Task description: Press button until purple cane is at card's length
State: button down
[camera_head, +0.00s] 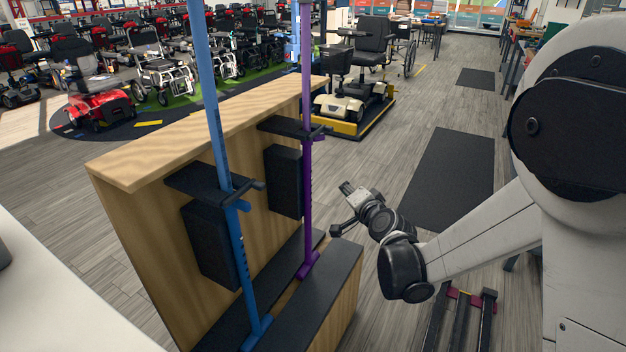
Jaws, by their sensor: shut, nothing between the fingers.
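The purple cane (307,80) stands upright in a wooden stand (120,172), its top cut off by the frame edge. A row of small dark holes runs along its lower tube, and its purple foot rests low in the stand. A blue cane (213,110) stands nearer me on the left. My gripper (336,232) is right of the purple cane's lower tube, small in view and shut with nothing in it; it appears apart from the cane. I cannot make out the button or a card.
Black brackets (200,182) hold each cane, with dark boxes (285,180) below them. The stand's black-topped front ledge (320,285) lies under my gripper. Scooters and wheelchairs fill the back left; a beige scooter (350,105) stands behind. Floor with a dark mat (450,175) is open at right.

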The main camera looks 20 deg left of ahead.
jog(key=a, duration=0.6)
jog(key=shift+w+a, duration=0.35)
dwell(1.2)
jog(key=shift+a, duration=0.4)
jog(key=shift+w+a, duration=0.1)
jog(key=shift+a, duration=0.6)
dwell(1.2)
jog(key=shift+d, duration=0.1)
jog(key=shift+d+b, duration=0.35)
jog(key=shift+d, duration=0.6)
jog(key=shift+d, duration=0.1)
jog(key=shift+s+d+b, duration=0.2)
jog(key=shift+d, duration=1)
jog(key=shift+s+d+b, duration=0.2)
jog(key=shift+d, duration=1)
